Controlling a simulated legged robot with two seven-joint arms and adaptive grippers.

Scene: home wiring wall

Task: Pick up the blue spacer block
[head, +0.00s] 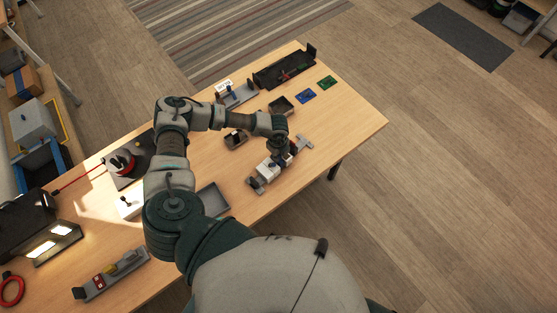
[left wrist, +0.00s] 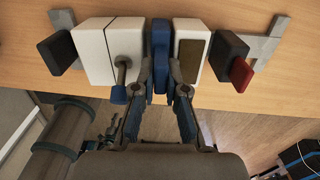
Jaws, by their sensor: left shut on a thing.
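The blue spacer block (left wrist: 160,48) stands upright in a row of parts, between a white block with a lever (left wrist: 118,52) on its left and a narrower white block with a brown face (left wrist: 190,50) on its right. My left gripper (left wrist: 161,82) is shut on the lower part of the blue block, one finger on each side. In the head view my left gripper (head: 284,150) reaches down over the row, and the white block (head: 267,170) shows beside it. The blue block is mostly hidden there by the gripper. My right gripper is not in view.
The row sits on a grey rail (left wrist: 265,45) with dark end blocks (left wrist: 58,52), one bearing a red piece (left wrist: 240,75). Trays (head: 212,199), small blue and green boards (head: 327,82) and a black rack (head: 285,68) stand on the wooden table (head: 350,110). The table's right part is clear.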

